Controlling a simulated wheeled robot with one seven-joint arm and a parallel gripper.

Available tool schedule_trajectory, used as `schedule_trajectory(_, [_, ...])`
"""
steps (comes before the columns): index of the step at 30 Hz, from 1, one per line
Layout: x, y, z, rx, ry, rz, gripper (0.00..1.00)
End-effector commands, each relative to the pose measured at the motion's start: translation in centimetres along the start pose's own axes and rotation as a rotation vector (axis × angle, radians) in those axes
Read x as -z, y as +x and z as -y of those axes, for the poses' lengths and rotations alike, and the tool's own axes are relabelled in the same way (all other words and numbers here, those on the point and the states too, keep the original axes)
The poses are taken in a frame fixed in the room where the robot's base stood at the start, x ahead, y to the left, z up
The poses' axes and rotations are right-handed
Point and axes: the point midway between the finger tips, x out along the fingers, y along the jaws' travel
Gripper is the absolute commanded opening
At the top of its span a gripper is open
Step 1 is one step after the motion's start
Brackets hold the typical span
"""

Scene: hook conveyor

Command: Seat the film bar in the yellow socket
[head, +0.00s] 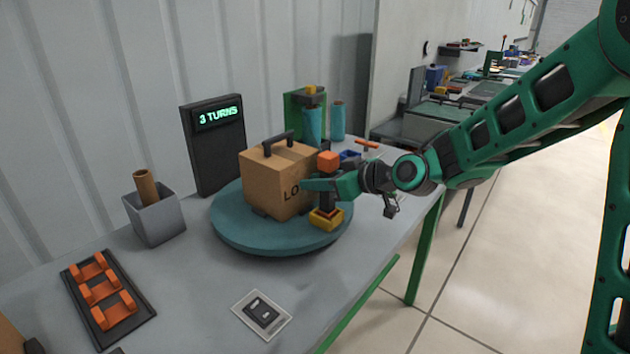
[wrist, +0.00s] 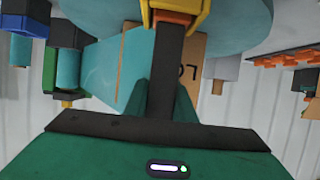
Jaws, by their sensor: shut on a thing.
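The film bar (wrist: 167,75) is a dark upright bar with an orange block on top in the head view. My gripper (head: 322,186) is shut on its middle, and the green fingers also show on both sides of it in the wrist view (wrist: 171,105). The yellow socket (head: 325,223) sits at the front right rim of the teal turntable (head: 262,243). The bar's orange lower end meets the socket, also seen at the top of the wrist view (wrist: 192,8). How deep it sits I cannot tell.
A cardboard box (head: 265,178) with a dark handle stands on the turntable, close to the bar. A dark display (head: 213,148) behind reads "3 TURNS". Teal rolls (head: 312,127) stand at the back right. A grey bin (head: 156,218) and orange rack (head: 102,290) are at left.

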Motion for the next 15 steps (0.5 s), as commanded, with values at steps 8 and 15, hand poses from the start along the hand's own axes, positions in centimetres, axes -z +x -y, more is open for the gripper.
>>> schedule_trajectory(8, [0.08,-0.01,-0.01,0.0,-0.001,-0.001,0.45])
schedule_trajectory(15, [0.02,-0.03,-0.01,0.0,-0.001,0.0,0.45])
